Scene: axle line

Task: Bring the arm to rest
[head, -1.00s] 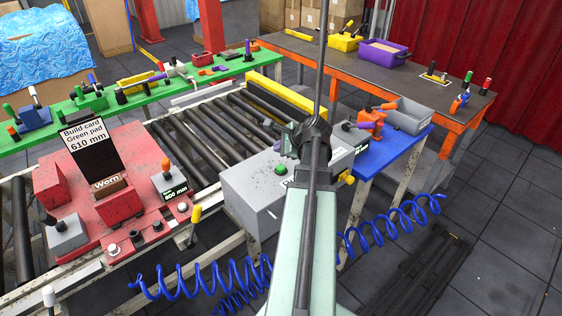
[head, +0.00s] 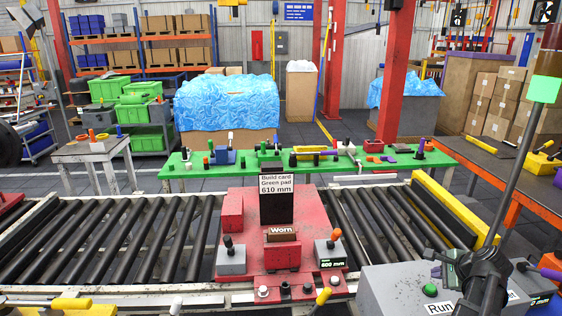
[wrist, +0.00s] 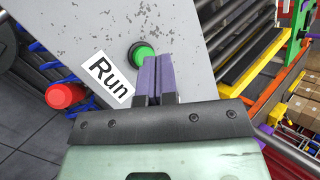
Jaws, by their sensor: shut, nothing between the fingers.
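My gripper (wrist: 158,75) shows in the wrist view with its two purple fingers together and nothing between them. The fingertips are above the grey control box (wrist: 190,30), beside the green button (wrist: 140,53); I cannot tell the height gap. A white "Run" label (wrist: 109,79) is on the box. In the head view my arm comes down at the right edge to the box (head: 385,290), and the green button (head: 430,290) is visible there.
A red fixture (head: 255,230) with a build card (head: 277,185) and a "Worn" block (head: 282,231) stands on the roller conveyor (head: 130,240). A green bench (head: 340,170) runs behind. A red button (wrist: 65,95) is left of the "Run" label.

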